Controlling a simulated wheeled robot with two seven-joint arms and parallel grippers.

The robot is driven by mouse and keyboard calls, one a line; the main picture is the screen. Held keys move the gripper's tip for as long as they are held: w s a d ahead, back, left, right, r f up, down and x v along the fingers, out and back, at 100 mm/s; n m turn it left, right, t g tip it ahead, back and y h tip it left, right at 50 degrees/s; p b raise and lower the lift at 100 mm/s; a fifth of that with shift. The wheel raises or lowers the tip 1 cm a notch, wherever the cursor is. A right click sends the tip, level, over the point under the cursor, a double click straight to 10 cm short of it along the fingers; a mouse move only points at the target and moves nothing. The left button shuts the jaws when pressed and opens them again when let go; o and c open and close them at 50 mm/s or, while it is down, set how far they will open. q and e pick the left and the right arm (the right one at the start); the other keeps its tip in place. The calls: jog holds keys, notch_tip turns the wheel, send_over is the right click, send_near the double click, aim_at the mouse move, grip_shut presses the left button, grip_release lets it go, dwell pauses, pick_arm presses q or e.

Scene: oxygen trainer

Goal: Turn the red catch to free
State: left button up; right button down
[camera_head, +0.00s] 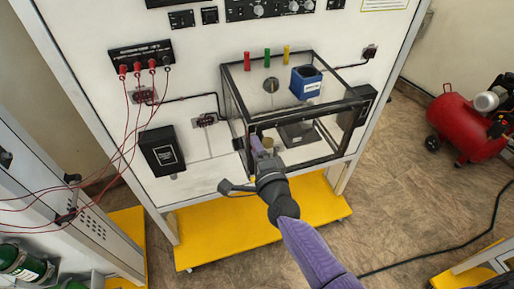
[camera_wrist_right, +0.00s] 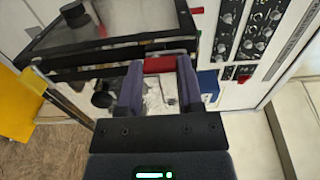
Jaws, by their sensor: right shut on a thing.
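The red catch (camera_wrist_right: 160,64) is a small red block at the dark frame edge of the clear-walled box (camera_head: 233,95). In the right wrist view it sits between the two purple fingers of my right gripper (camera_wrist_right: 160,76), which are shut on it. In the head view my right gripper (camera_head: 261,146) reaches the front left of the box, and the catch is hidden behind the gripper. The box frame (camera_wrist_right: 110,60) also shows in the wrist view. My left gripper is not in view.
Red leads (camera_head: 125,105) hang from the panel at left. A yellow base (camera_head: 240,235) lies below. A red compressor (camera_head: 460,125) stands on the floor at right.

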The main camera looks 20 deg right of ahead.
jog(key=shift+f, duration=0.1)
dwell(0.4)
jog(key=shift+c, duration=1.2)
grip_release()
jog(key=shift+s, duration=0.1)
jog(key=s, duration=0.9)
jog(key=shift+s+d, duration=0.2)
jog(key=shift+s, duration=0.2)
